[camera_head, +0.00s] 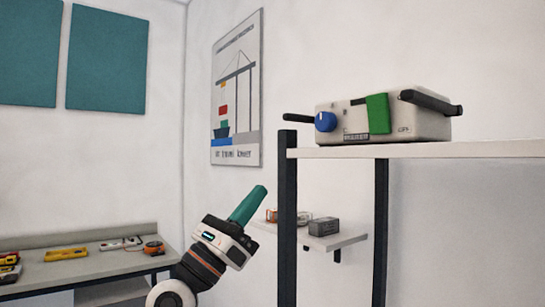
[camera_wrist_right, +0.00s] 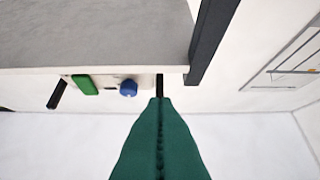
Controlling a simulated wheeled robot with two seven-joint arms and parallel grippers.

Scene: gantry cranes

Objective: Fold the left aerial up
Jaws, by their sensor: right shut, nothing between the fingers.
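A beige box-shaped device (camera_head: 350,122) with a blue knob (camera_head: 325,121) and a green panel (camera_head: 378,114) sits on the high shelf. Its left aerial (camera_head: 299,118) is black and lies folded out nearly level to the left. Its right aerial (camera_head: 431,102) points right, slightly downward. My right gripper (camera_head: 260,190), with teal fingers, is shut and empty, below and left of the device. In the right wrist view, the fingertips (camera_wrist_right: 160,101) line up with the left aerial (camera_wrist_right: 159,84); I cannot tell whether they touch. My left gripper is out of view.
The high shelf (camera_head: 480,150) stands on dark posts (camera_head: 287,220); one is close beside the left aerial. A lower shelf (camera_head: 335,241) holds a grey box (camera_head: 324,226). A workbench (camera_head: 85,270) with tools is at left.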

